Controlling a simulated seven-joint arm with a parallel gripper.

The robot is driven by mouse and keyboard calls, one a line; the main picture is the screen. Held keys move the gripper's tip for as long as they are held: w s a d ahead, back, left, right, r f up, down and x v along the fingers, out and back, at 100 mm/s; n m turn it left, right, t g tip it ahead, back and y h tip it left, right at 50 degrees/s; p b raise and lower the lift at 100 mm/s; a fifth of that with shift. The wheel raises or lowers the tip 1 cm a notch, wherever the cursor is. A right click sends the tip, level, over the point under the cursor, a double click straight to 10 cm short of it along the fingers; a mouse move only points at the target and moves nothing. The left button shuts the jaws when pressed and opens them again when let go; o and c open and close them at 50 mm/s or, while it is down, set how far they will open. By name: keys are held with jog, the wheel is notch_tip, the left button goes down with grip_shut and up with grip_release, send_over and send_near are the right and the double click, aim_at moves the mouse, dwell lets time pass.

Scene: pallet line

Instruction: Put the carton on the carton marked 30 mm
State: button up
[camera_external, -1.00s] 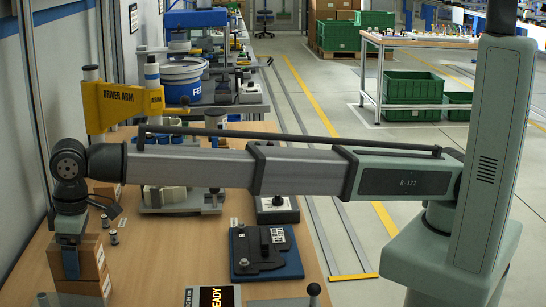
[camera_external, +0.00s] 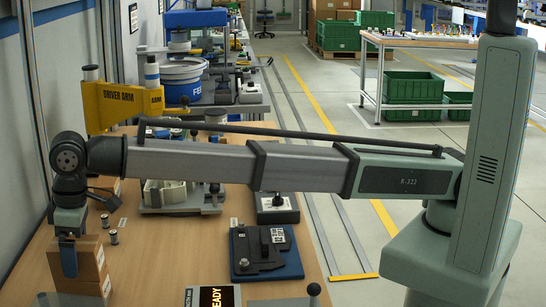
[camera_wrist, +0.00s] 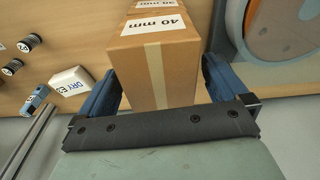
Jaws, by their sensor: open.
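A brown carton (camera_external: 92,261) stands at the left front of the wooden bench. In the wrist view the carton (camera_wrist: 135,70) has a tape strip and a white label reading 40 mm. Part of another carton face (camera_wrist: 180,4), also labelled 40 mm, shows beyond it at the top edge. My gripper (camera_wrist: 165,88) is open, with one blue jaw on each side of the near carton. From outside, one jaw of my gripper (camera_external: 69,260) overlaps the carton's face. Whether the jaws touch it I cannot tell. No 30 mm label is readable.
A white box marked DRY (camera_wrist: 76,88) and small dark cylinders (camera_wrist: 28,43) lie left of the carton in the wrist view. A blue-based fixture (camera_external: 280,270) and a READY display (camera_external: 216,297) stand to the right. A yellow driver arm (camera_external: 120,103) stands behind.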

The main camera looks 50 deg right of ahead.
aim_at(79, 243)
jog(key=r, duration=0.7)
jog(key=s+d+r, duration=0.1)
jog(key=r, duration=0.2)
jog(key=shift+r, duration=0.3)
